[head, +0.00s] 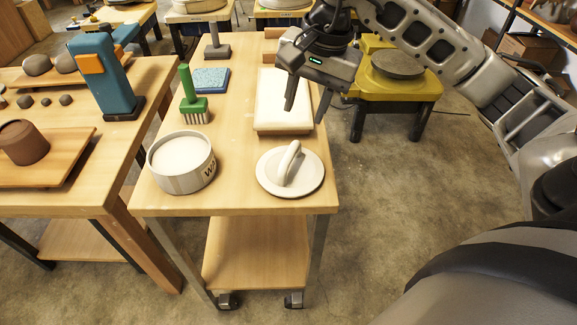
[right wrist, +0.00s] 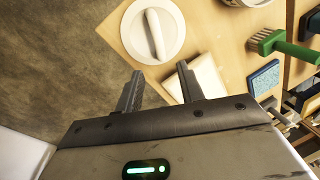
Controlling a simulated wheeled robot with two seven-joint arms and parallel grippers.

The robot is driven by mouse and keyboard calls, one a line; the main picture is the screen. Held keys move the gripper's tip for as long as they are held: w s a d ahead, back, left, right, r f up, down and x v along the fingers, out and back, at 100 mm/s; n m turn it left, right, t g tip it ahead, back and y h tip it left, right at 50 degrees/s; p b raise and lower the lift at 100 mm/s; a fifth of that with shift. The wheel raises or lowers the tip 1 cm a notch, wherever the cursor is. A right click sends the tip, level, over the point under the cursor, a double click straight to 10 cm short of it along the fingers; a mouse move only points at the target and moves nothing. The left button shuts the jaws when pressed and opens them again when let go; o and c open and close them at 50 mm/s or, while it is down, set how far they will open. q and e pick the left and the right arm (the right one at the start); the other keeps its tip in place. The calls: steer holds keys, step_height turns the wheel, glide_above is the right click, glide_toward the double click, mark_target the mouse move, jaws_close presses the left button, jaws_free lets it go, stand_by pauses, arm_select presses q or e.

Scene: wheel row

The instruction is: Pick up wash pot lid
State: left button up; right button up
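The wash pot lid (head: 290,174) is a white round disc with a raised loop handle. It lies flat on the front right of the wooden cart top, beside the wash pot (head: 181,162). The pot is a round grey-white tub with dark lettering on its side. In the right wrist view the lid (right wrist: 171,34) is at the top, beyond the fingertips. My right gripper (head: 305,112) is open and empty, above the cart behind the lid; its fingers (right wrist: 160,78) point toward the lid in the wrist view. My left gripper is not in view.
Behind the lid lies a white slab (head: 284,98). A green brush (head: 192,97) and a blue sponge (head: 209,80) are to its left. A table (head: 75,195) with a blue device (head: 102,78) stands left. A yellow wheel stand (head: 392,88) is at the back right.

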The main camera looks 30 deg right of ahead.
mark_target(294, 146)
steer(key=f, duration=0.3)
steer(key=w+a+f, duration=0.1)
steer(key=f, duration=0.7)
steer(key=shift+w+a+f, duration=0.15)
steer(key=shift+w+f, duration=0.05)
steer(key=shift+w, duration=0.15)
jaws_close()
